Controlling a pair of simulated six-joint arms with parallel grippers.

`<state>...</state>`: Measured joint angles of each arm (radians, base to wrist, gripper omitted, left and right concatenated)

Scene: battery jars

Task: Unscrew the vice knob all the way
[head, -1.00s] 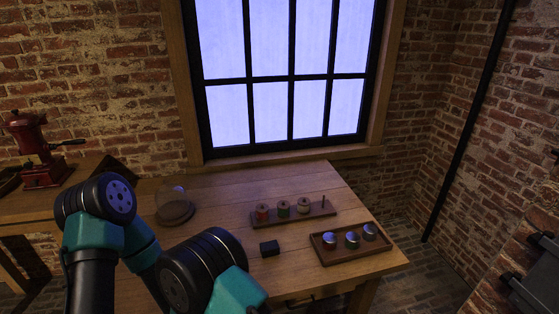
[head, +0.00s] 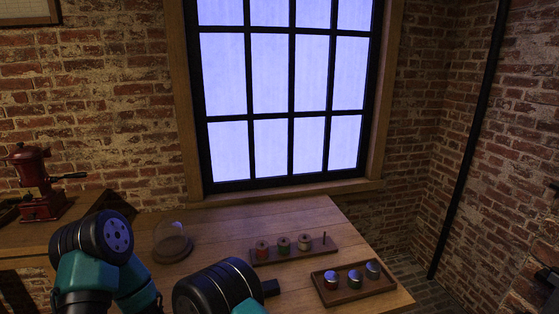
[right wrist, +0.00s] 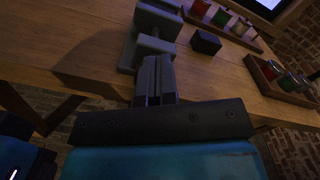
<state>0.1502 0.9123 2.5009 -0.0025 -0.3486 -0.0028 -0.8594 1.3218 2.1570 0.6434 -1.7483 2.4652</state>
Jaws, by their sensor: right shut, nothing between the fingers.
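The grey vice (right wrist: 157,17) stands at the table's front edge in the right wrist view, just beyond my right gripper. My right gripper (right wrist: 153,62) is shut with its dark fingers together and nothing held between them. Its fingertips point at the near block of the vice; whether they touch it I cannot tell. The vice knob cannot be made out and may be hidden by the fingers. In the head view the vice does not show, and neither gripper's fingers are visible.
On the wooden table (head: 215,222) are a dark block (head: 271,288), a rack (head: 322,251) of several spools, a tray (head: 388,283) with three capped jars, and a glass dome (head: 170,236). A red grinder (head: 38,190) stands at far left.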

